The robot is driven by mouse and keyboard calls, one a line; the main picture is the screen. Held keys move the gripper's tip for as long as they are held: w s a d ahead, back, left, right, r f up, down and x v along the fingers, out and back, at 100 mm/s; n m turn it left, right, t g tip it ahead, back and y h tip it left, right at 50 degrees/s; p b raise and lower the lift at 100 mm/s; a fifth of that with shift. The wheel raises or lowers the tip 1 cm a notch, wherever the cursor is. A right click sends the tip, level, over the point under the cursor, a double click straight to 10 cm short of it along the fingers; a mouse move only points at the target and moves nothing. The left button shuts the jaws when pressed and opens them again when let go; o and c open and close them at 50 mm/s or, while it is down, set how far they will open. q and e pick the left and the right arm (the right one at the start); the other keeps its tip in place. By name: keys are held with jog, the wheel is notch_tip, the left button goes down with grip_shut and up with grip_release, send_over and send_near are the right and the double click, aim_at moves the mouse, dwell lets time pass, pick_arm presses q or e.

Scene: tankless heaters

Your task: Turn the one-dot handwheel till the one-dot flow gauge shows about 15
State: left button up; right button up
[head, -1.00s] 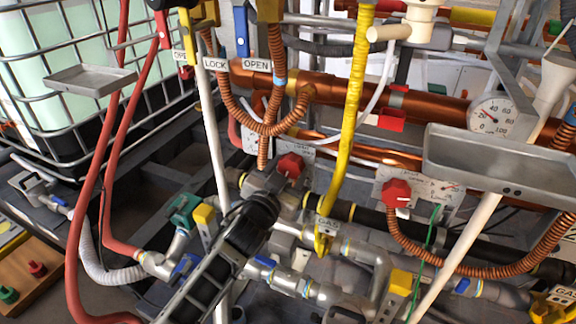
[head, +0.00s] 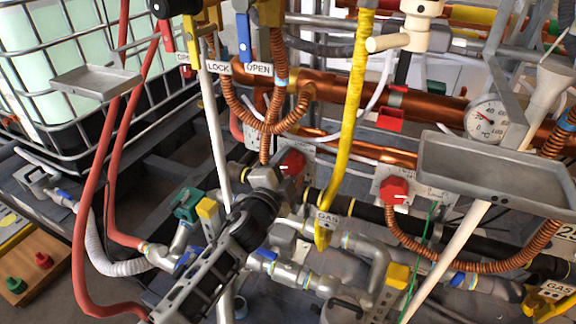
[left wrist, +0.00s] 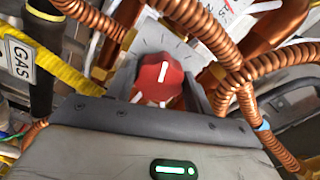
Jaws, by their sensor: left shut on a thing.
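A red handwheel (head: 292,162) with a white mark sits on a pale panel in the middle of the head view. My left gripper (head: 268,178) reaches up to it from below and is shut on it. In the left wrist view the same red handwheel (left wrist: 158,80) shows between the two grey fingers. A second red handwheel (head: 395,191) sits on a panel to the right, apart from the gripper. The flow gauge by the held wheel is hidden or too small to read. My right gripper is not in view.
A grey tray (head: 500,172) covers part of the right panel. A round dial (head: 487,120) stands above it. A yellow hose (head: 352,110), copper pipes (head: 430,107) and a corrugated copper hose (head: 430,245) crowd around the wheels. Red hoses (head: 82,210) hang at the left.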

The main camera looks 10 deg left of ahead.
pick_arm(q)
jog(key=shift+m, duration=1)
jog(key=o, duration=0.7)
jog(key=shift+s, duration=0.15)
